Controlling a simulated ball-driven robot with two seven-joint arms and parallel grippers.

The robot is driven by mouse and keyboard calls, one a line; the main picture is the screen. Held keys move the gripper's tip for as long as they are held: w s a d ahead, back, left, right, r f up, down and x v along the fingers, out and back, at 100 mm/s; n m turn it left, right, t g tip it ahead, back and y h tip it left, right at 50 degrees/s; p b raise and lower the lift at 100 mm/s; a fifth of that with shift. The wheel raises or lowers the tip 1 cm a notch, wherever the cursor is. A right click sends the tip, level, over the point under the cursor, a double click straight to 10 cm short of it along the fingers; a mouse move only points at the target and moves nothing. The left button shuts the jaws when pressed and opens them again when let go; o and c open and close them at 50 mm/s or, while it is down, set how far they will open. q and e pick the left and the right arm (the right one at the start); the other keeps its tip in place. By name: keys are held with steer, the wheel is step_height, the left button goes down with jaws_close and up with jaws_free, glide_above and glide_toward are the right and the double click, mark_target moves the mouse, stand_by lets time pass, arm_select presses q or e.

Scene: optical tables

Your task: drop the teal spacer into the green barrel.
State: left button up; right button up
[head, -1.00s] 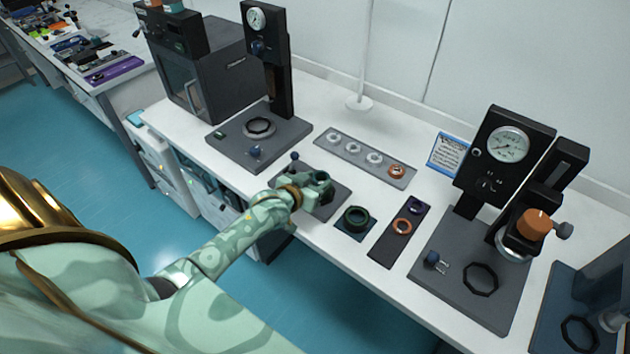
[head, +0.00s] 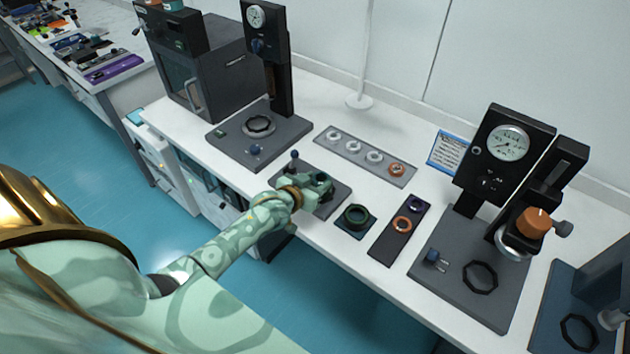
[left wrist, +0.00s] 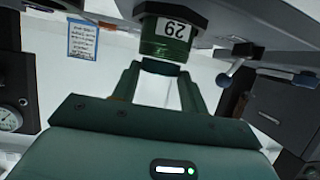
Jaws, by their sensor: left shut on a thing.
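In the head view my left gripper (head: 312,187) is over the grey base plate (head: 338,200) near the bench's front edge. In the left wrist view, where the scene is upside down, its fingers (left wrist: 158,80) are shut on the green barrel (left wrist: 166,46), which has a black end and a white label reading 29. The barrel's dark round top (head: 321,178) shows in the head view. I cannot make out the teal spacer for sure. A dark ring with a green inner edge (head: 355,217) lies on a small pad to the right. My right gripper is not in view.
A grey strip (head: 347,150) with pale rings and an orange one lies behind. A dark strip (head: 387,249) holds an orange ring (head: 402,224) and a purple ring (head: 416,204). Gauge stands rise at left (head: 268,60) and right (head: 500,160). A blue-topped lever (head: 294,156) stands beside my gripper.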

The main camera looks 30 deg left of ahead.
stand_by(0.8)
arm_select(q)
steer(key=o, duration=1)
steer(key=shift+o, duration=0.2)
steer(key=shift+p, duration=0.35)
step_height(320, 180, up, 6)
steer(key=p, duration=0.6)
